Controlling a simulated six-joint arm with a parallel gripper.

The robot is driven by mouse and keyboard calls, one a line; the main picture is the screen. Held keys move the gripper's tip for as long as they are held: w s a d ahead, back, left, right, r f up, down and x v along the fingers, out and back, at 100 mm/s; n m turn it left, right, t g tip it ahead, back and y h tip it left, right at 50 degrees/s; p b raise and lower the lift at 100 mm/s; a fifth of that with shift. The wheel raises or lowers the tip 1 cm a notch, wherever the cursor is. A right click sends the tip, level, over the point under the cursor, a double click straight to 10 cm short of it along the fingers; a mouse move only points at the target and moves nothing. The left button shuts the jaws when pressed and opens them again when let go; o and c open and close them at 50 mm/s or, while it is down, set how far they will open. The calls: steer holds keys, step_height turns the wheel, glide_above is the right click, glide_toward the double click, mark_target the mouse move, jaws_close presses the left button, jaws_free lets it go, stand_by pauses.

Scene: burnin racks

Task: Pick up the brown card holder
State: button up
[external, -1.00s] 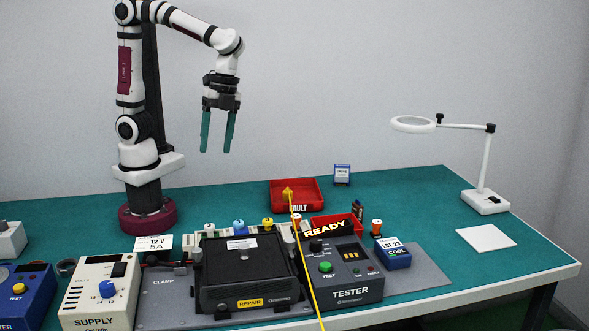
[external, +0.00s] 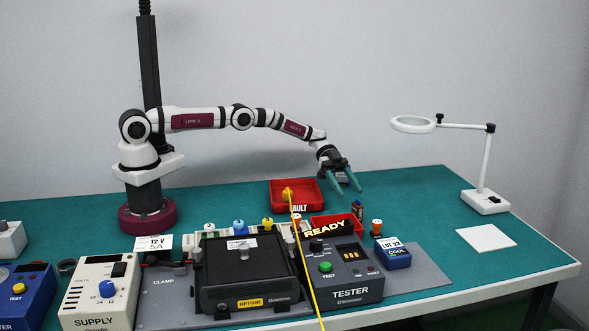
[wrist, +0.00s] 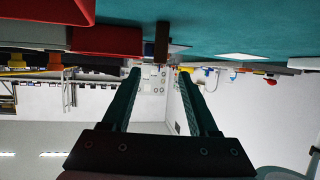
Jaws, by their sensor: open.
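A small dark brown upright piece (external: 358,209), which looks like the card holder, stands behind the tester near the right end of a red bin. A brown block (wrist: 162,38) shows in the wrist view near the top middle, just beyond the fingertips and roughly in line with the gap between them. My gripper (external: 348,191) is open and empty, its teal fingers pointing down and to the right, just above and behind the brown piece. The two fingers (wrist: 160,72) also show apart in the wrist view. No contact with the brown piece is visible.
The red fault bin (external: 296,207) is left of my gripper. The smaller red bin (external: 351,219) with the READY sign, an orange-topped part (external: 377,227), a blue LOT 23 box (external: 393,254) and the tester (external: 345,283) crowd the front. The right table is mostly clear.

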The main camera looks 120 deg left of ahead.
mark_target(356, 203)
steer(key=x, duration=0.5)
steer(key=shift+w+d+f, duration=0.15)
steer(key=shift+w+d, duration=0.05)
steer(key=shift+w, duration=0.05)
jaws_close()
